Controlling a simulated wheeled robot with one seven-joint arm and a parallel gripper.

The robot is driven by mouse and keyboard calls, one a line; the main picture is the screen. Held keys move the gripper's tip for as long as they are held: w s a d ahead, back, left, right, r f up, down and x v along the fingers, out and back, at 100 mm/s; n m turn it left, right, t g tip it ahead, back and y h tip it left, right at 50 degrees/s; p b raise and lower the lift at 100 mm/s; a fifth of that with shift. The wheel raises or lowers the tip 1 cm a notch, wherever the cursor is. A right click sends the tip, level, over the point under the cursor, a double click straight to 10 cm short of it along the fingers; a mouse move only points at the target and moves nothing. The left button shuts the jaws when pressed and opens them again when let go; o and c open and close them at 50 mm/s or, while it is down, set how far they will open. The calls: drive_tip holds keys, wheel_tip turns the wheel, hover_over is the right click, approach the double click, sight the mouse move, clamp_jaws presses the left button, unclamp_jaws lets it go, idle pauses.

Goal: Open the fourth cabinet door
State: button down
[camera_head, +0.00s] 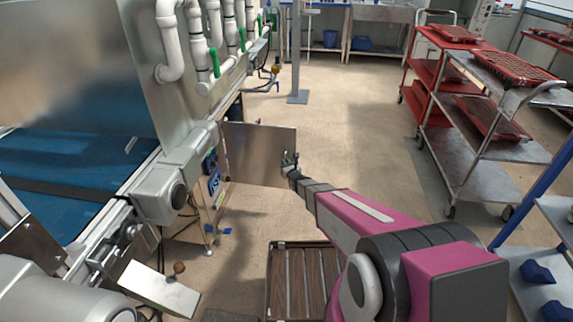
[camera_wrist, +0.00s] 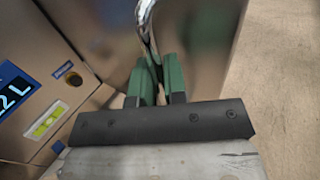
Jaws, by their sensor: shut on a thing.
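A metal cabinet door (camera_head: 258,156) stands swung out from the side of the seeder machine, at an angle to it. It also shows as a brownish metal panel in the wrist view (camera_wrist: 203,38). My gripper (camera_head: 290,162) is at the door's free right edge. In the wrist view its green fingertips (camera_wrist: 157,80) are closed around a curved shiny metal handle (camera_wrist: 145,22) on the door. The lower part of the handle is hidden between the fingers. The cabinet front (camera_wrist: 45,95) with a blue label lies to the left.
The machine with its blue belt (camera_head: 70,165) fills the left side. A slatted tray (camera_head: 271,285) lies on the floor below my arm. Red and grey carts (camera_head: 465,165) stand at the right. The floor beyond the door is clear up to a post (camera_head: 297,60).

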drive_tip(key=c, duration=1.2)
unclamp_jaws()
drive_tip(key=shift+a, duration=0.35)
drive_tip(key=shift+d, duration=0.15)
drive_tip(key=v, duration=1)
drive_tip(key=shift+s+d, duration=0.15)
drive_tip(key=shift+s, duration=0.2)
